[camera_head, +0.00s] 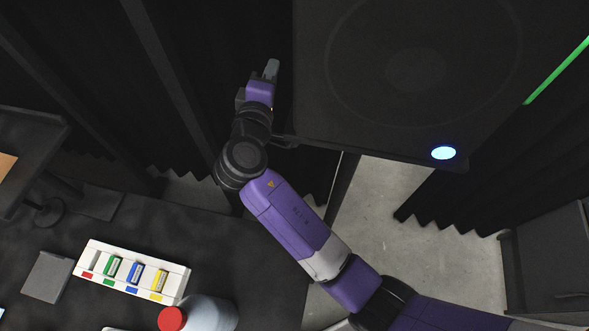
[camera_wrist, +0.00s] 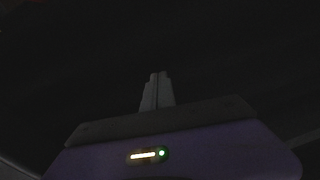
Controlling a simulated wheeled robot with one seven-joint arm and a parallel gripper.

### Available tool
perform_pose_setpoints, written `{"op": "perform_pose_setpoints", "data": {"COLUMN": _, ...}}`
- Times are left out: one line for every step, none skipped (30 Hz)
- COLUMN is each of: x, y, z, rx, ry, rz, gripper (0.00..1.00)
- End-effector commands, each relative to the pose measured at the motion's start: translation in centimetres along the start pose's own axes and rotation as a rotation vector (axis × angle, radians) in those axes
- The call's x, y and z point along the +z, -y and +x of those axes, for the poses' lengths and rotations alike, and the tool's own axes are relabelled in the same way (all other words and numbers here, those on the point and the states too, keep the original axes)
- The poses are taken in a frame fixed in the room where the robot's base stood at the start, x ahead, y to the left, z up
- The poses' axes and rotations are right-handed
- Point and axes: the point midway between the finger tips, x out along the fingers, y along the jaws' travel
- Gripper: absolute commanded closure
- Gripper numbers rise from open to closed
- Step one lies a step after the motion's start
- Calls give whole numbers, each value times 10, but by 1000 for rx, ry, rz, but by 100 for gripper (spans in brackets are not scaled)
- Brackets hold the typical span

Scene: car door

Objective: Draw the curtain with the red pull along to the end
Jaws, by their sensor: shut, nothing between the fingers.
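Dark pleated curtains hang in the head view, one at the left and centre (camera_head: 205,60) and one at the right (camera_head: 450,205). I see no red pull on any curtain in either view. My gripper (camera_head: 271,68) is raised in front of the dark curtain, just left of a large black panel. In the wrist view my gripper (camera_wrist: 157,88) has its fingers together with nothing between them. What lies beyond the fingers there is almost black, so I cannot tell whether they touch the cloth.
The large black panel (camera_head: 400,90) with a lit blue-white disc (camera_head: 443,153) hangs close right of my gripper. A dark table (camera_head: 240,270) holds a white colour-marked rack (camera_head: 130,270) and a red-capped bottle (camera_head: 207,313). Grey floor (camera_head: 390,200) shows clear at the centre right.

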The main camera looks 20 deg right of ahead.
Motion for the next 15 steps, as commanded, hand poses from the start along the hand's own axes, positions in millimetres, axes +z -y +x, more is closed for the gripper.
{"op": "perform_pose_setpoints", "data": {"x": 1, "y": 10, "z": -4, "rx": -18, "ry": -32, "rz": 15, "gripper": 100}}
{"op": "perform_pose_setpoints", "data": {"x": 0, "y": 15, "z": -6, "rx": -30, "ry": -55, "rz": 26, "gripper": 100}}
{"op": "perform_pose_setpoints", "data": {"x": 1, "y": 21, "z": -10, "rx": -43, "ry": -78, "rz": 38, "gripper": 100}}
{"op": "perform_pose_setpoints", "data": {"x": 2, "y": 27, "z": -12, "rx": -54, "ry": -92, "rz": 44, "gripper": 100}}
{"op": "perform_pose_setpoints", "data": {"x": 3, "y": 31, "z": -15, "rx": -64, "ry": -109, "rz": 53, "gripper": 100}}
{"op": "perform_pose_setpoints", "data": {"x": 4, "y": 37, "z": -18, "rx": -77, "ry": -129, "rz": 64, "gripper": 100}}
{"op": "perform_pose_setpoints", "data": {"x": 4, "y": 42, "z": -21, "rx": -87, "ry": -145, "rz": 73, "gripper": 100}}
{"op": "perform_pose_setpoints", "data": {"x": 6, "y": 46, "z": -24, "rx": -96, "ry": -160, "rz": 82, "gripper": 100}}
{"op": "perform_pose_setpoints", "data": {"x": 6, "y": 51, "z": -28, "rx": -109, "ry": -181, "rz": 96, "gripper": 100}}
{"op": "perform_pose_setpoints", "data": {"x": 9, "y": 56, "z": -31, "rx": -119, "ry": -191, "rz": 101, "gripper": 100}}
{"op": "perform_pose_setpoints", "data": {"x": 10, "y": 61, "z": -34, "rx": -129, "ry": -203, "rz": 109, "gripper": 100}}
{"op": "perform_pose_setpoints", "data": {"x": 13, "y": 66, "z": -38, "rx": -141, "ry": -218, "rz": 119, "gripper": 100}}
{"op": "perform_pose_setpoints", "data": {"x": 14, "y": 70, "z": -41, "rx": -150, "ry": -230, "rz": 127, "gripper": 100}}
{"op": "perform_pose_setpoints", "data": {"x": 16, "y": 74, "z": -45, "rx": -159, "ry": -241, "rz": 135, "gripper": 100}}
{"op": "perform_pose_setpoints", "data": {"x": 19, "y": 79, "z": -49, "rx": -171, "ry": -256, "rz": 147, "gripper": 100}}
